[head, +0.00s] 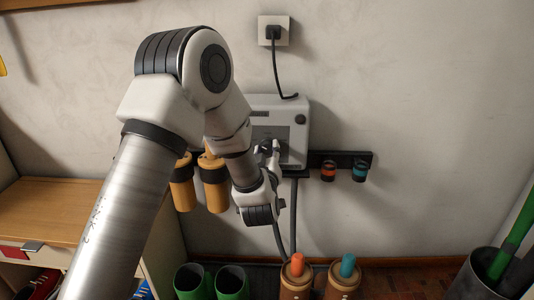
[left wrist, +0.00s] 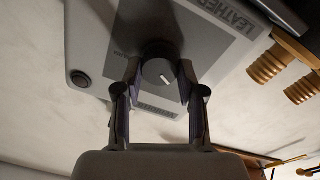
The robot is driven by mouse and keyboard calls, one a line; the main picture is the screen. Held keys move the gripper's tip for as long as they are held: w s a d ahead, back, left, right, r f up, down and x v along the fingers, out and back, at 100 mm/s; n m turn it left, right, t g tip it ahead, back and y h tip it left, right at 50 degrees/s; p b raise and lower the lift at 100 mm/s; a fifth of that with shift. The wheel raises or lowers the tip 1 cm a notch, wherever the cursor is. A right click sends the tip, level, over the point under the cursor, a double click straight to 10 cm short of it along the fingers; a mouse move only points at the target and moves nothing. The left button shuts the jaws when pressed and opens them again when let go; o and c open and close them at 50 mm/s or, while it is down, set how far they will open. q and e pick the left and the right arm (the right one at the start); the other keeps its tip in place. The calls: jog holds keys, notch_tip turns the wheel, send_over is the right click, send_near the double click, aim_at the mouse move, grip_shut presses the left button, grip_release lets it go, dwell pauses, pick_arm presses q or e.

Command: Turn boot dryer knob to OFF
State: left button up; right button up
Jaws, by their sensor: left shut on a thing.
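The boot dryer (head: 294,108) is a light grey box on the wall in the head view, partly behind my left arm. Its front panel (left wrist: 83,57) fills the upper part of the left wrist view, with some lettering. The dark round knob (left wrist: 158,72) has a short white pointer mark that sits at a slant. My left gripper (left wrist: 159,82) has a finger on each side of the knob and is shut on it. In the head view the left gripper (head: 268,149) reaches the dryer's front, and the knob is mostly hidden there. My right gripper is out of view.
A black cable runs from a wall socket (head: 274,31) to the dryer. Orange-brown cylinders (head: 214,185) hang left of it. A dark rail (head: 345,158) holds small coloured pieces at right. Green boots (head: 231,282) and brown boots (head: 296,277) stand below.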

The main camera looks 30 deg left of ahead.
pick_arm(q)
jog(key=shift+n, duration=0.8)
jog(key=o, duration=1.2)
jog(key=shift+c, duration=0.2)
jog(key=v, duration=1.2)
